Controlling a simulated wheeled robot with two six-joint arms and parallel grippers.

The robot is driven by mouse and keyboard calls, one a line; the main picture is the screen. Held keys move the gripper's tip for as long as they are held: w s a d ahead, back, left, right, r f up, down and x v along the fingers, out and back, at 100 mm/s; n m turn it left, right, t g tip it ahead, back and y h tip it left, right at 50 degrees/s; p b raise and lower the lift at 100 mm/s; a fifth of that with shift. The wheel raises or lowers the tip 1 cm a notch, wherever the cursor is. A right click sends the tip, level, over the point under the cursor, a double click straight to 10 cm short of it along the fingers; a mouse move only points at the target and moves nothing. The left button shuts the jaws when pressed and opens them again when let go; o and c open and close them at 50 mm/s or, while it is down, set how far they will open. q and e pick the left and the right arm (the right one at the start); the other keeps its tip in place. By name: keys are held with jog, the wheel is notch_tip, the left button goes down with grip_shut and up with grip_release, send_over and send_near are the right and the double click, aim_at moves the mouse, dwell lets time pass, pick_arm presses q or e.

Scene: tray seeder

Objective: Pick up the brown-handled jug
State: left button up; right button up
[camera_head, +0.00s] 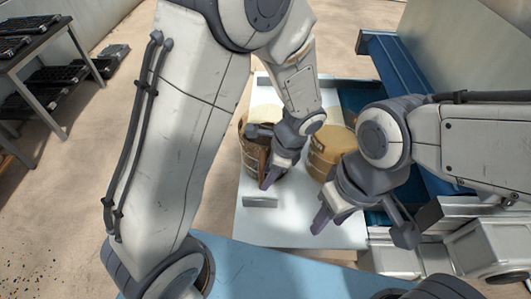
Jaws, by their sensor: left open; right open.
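A brown round vessel (249,154) stands on the white table, partly hidden behind my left gripper. A tan-yellow round vessel (327,157) with a dark marking on its side stands to its right. I see no clear brown handle on either, so I cannot tell which is the jug. My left gripper (270,179) points down, open, at the right side of the brown vessel; whether it touches is unclear. My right gripper (322,217) is open, in front of the tan-yellow vessel and apart from it in the picture.
The white table (290,228) has free room at its front, with a small grey block (260,201) at left. A pale item (267,113) is behind the brown vessel. Blue machinery (385,62) borders the right. A rack with black trays (55,75) stands far left.

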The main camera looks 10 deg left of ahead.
pick_arm(q)
jog(key=x, duration=0.4)
jog(key=shift+s, duration=0.1)
jog(key=shift+r, duration=0.1)
grip_shut()
dwell(1.2)
